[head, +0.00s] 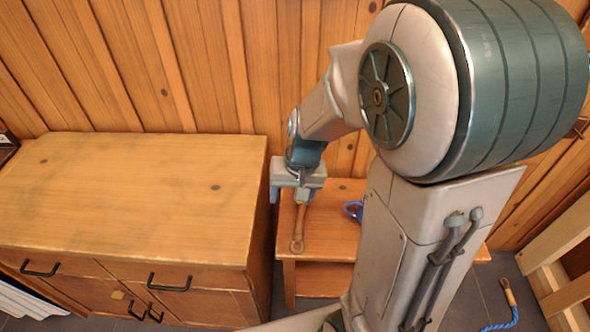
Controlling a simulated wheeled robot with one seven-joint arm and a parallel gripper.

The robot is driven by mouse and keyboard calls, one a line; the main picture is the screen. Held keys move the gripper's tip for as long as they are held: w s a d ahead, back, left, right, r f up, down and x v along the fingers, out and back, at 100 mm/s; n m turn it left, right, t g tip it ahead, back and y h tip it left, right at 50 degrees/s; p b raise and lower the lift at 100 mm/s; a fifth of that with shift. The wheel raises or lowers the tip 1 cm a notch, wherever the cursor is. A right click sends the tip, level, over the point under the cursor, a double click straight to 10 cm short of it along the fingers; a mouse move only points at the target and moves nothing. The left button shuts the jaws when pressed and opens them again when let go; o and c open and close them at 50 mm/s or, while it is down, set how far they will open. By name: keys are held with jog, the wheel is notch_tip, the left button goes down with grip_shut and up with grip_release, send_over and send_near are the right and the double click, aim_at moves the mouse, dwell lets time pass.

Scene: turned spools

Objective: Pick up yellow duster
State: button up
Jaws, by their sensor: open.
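No plainly yellow duster shows in the head view. A brown wooden handle (298,228) with a rounded, ringed end lies on the low wooden table (335,246). Its far end runs up to my gripper and is hidden there, so I cannot tell what it belongs to. My gripper (296,191) is open and points down over the table's left part, at the far end of this handle. I cannot tell whether the fingers touch it.
A wooden cabinet (130,190) with a clear top stands left of the low table. A blue object (353,210) on the table is partly hidden by my arm. A wooden-handled blue rope (508,292) is on the floor at right. A plank wall (210,60) stands behind.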

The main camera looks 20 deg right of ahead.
jog(key=w+d+f+m+g+h, duration=0.1)
jog(key=w+f, duration=0.1)
jog(key=f, duration=0.5)
jog(key=w+d+f+m+h, duration=0.1)
jog(key=w+f, duration=0.2)
jog(key=f, duration=0.5)
jog(key=b, duration=0.1)
send_over(298, 239)
jog(key=f, duration=0.8)
jog(key=shift+w+a+f, duration=0.1)
jog(key=shift+a+f, duration=0.25)
jog(key=f, duration=0.4)
jog(key=shift+d+f, duration=0.25)
jog(key=shift+d, duration=0.15)
jog(key=shift+f, duration=0.4)
jog(key=c, duration=1.1)
